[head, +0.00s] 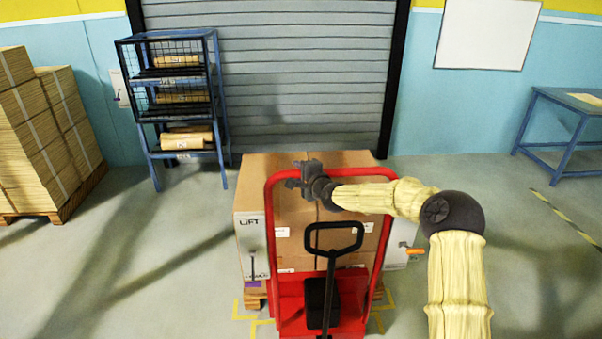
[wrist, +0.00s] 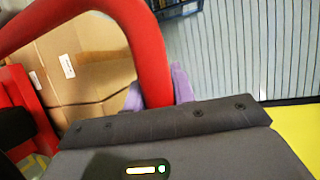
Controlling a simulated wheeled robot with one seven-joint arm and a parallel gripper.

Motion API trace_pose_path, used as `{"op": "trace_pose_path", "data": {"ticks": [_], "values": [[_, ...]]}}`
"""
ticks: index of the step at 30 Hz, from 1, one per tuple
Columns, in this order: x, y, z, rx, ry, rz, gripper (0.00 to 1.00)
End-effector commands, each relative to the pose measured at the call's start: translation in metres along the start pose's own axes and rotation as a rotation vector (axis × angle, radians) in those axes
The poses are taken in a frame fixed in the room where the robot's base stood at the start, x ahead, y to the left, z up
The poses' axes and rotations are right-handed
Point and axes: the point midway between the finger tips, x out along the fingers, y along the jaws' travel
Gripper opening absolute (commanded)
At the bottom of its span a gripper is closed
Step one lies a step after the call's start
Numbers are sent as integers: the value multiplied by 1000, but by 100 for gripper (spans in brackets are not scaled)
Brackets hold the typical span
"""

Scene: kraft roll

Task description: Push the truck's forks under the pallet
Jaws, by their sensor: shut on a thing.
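The red truck (head: 323,308) stands at the front centre, with a tall red hoop frame (head: 272,230) and a black loop handle (head: 333,226). The pallet (head: 255,298) shows only as wooden bits low on both sides of the truck, under large brown boxes (head: 262,175). The truck stands close against this load. The forks are hidden, so I cannot tell how far under they are. My gripper (head: 291,183) is at the hoop's upper left. In the wrist view, its purple fingers (wrist: 160,90) are shut around the red bar (wrist: 150,50).
A pale panel marked LIFT (head: 250,243) with a lever stands left of the truck; an orange lever (head: 415,251) is at right. Yellow floor marks (head: 262,322) surround the pallet. A blue rack (head: 183,100), stacked cartons (head: 40,135) and a blue table (head: 560,130) stand apart.

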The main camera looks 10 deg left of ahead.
Motion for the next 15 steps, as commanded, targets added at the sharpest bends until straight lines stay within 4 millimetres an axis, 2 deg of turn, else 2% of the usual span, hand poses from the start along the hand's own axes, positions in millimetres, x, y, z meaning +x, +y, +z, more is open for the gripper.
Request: {"op": "trace_pose_path", "data": {"ticks": [8,9,11,15], "values": [[0,1,-2,-1,2,2,0],[0,1,-2,-1,2,2,33],[0,1,-2,0,2,2,45],[0,1,-1,0,1,3,47]]}}
